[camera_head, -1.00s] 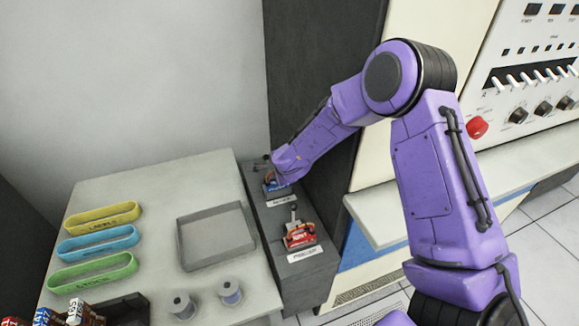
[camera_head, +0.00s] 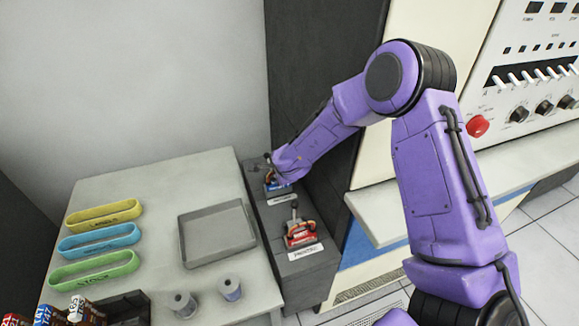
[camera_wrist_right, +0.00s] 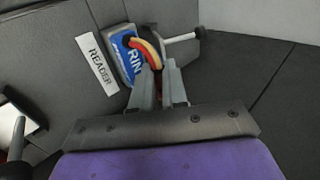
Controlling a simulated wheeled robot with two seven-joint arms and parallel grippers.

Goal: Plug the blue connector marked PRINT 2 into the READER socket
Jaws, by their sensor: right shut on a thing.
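The blue connector (camera_head: 277,187), with the letters PRIN visible, sits at the far end of the dark grey cabinet, beside the white READER label (camera_wrist_right: 97,64). It also shows in the right wrist view (camera_wrist_right: 122,48), with red and yellow cables arching from it. My right gripper (camera_wrist_right: 160,84) is shut on the blue connector's cable end, and in the head view my right gripper (camera_head: 283,176) covers part of it. The connector is at the READER socket, but the socket is hidden beneath it. I cannot tell how deeply it is seated. My left gripper is not in view.
A red connector (camera_head: 299,234) sits nearer on the cabinet at the PRINTER label (camera_head: 302,253). A grey tray (camera_head: 184,245), coloured oval holders (camera_head: 95,270) and two spools (camera_head: 230,288) stand on the table at left. A lever with a pale handle (camera_wrist_right: 181,37) is close beside the blue connector.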

